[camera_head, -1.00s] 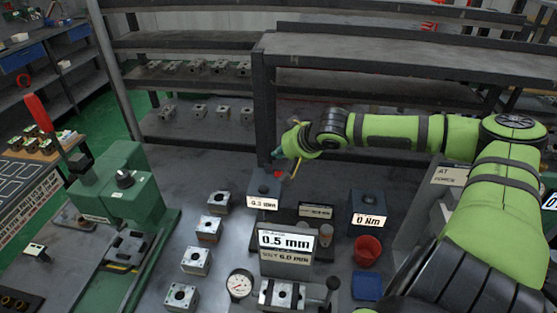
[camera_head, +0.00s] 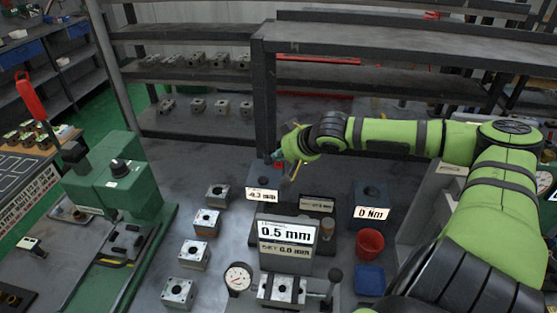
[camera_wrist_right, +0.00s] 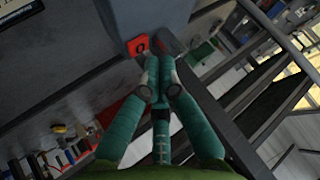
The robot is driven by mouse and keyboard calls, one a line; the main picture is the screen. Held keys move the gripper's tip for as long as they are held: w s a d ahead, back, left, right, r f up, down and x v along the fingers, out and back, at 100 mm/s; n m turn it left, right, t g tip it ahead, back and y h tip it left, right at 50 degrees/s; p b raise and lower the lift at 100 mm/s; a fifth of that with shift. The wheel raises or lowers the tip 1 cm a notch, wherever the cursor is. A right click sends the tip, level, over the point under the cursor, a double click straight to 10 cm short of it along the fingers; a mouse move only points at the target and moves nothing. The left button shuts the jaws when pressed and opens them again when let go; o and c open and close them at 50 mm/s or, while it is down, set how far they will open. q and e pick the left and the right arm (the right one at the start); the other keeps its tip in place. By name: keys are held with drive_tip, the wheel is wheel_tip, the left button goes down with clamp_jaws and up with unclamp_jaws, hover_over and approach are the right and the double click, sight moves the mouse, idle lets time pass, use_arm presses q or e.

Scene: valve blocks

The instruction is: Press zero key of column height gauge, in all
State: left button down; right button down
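The column height gauge appears to be the dark unit (camera_head: 262,180) at the foot of the shelf post, with a small white readout on its front that seems to show about -0.3 mm. My right gripper (camera_head: 275,157) hangs over this unit, its teal fingertips partly hidden by its own wrist. In the right wrist view a red key marked 0 (camera_wrist_right: 138,46) lies just beyond the tips of my right gripper (camera_wrist_right: 160,82). The fingers come together with nothing seen between them. The tips look close to the key; contact cannot be told. My left gripper is out of view.
A display stand (camera_head: 286,232) reading 0.5 mm stands in front. A 0 Nm unit (camera_head: 370,194), a red cup (camera_head: 370,243) and a blue tray (camera_head: 369,279) are to the right. Valve blocks (camera_head: 206,221) line the left, beside a green press (camera_head: 118,185). Shelving rises behind.

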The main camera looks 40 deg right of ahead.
sight(280, 166)
drive_tip(key=shift+f, duration=0.2)
idle(0.7)
drive_tip(key=shift+f, duration=0.25)
drive_tip(key=shift+f, duration=0.4)
idle(0.5)
idle(0.4)
drive_tip(key=shift+r+p, duration=0.8)
drive_tip(key=shift+p, duration=0.5)
wheel_tip(280, 166, up, 5)
drive_tip(key=p, duration=0.6)
drive_tip(key=shift+r, duration=0.1)
